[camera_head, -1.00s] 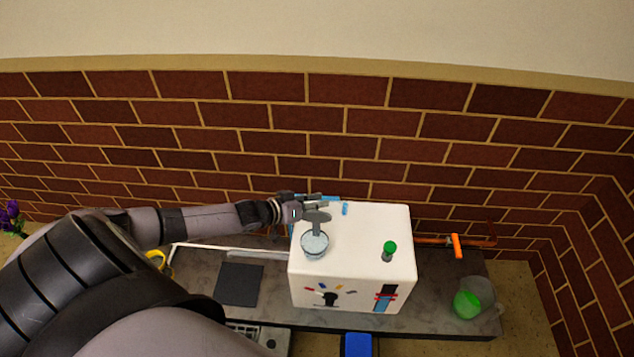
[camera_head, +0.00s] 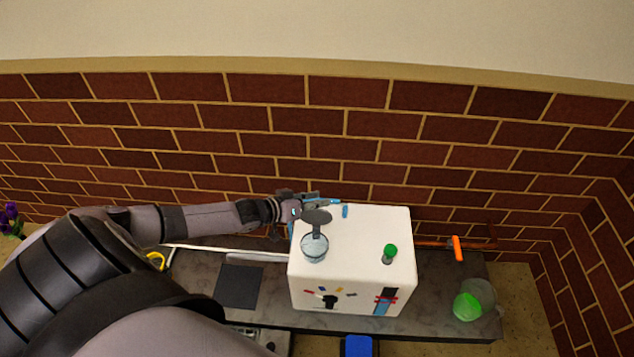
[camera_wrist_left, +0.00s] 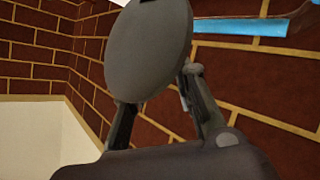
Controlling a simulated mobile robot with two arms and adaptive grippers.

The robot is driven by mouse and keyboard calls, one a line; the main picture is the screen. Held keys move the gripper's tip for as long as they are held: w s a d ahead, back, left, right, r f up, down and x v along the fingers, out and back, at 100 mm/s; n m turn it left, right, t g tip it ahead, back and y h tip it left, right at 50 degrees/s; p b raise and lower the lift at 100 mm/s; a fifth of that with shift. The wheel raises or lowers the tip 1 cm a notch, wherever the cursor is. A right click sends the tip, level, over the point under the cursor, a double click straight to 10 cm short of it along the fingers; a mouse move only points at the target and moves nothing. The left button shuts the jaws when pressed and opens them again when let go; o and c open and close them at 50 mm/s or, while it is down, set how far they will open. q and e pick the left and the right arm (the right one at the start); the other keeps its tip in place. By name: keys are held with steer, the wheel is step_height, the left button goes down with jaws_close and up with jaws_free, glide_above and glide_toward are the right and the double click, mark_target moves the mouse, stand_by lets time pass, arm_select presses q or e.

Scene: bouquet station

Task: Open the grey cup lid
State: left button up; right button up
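The glass cup (camera_head: 314,249) stands on the left of the white box's top. Its grey lid (camera_head: 317,217) is swung up off the mouth, toward the wall, and a narrow grey strip joins it to the cup. My left gripper (camera_head: 314,198) is just behind the lid, on the wall side. In the left wrist view the lid (camera_wrist_left: 150,48) is a large tilted disc that hides part of one finger of my left gripper (camera_wrist_left: 160,95). The fingers stand apart with the lid in front of them; contact is unclear. My right gripper is not in view.
The white box (camera_head: 365,250) also bears a green-capped item (camera_head: 390,252) and a small blue piece (camera_head: 345,211). The brick wall (camera_head: 360,150) is close behind. A green item (camera_head: 467,306) stands at the counter's right end. A dark mat (camera_head: 239,286) lies left of the box.

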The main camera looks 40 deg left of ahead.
arm_select(q)
steer(key=shift+o, duration=0.9)
steer(key=shift+s+d+f, duration=0.1)
steer(key=shift+s+f, duration=0.15)
steer(key=shift+d, duration=0.1)
steer(key=v, duration=1.2)
steer(key=shift+w, duration=0.1)
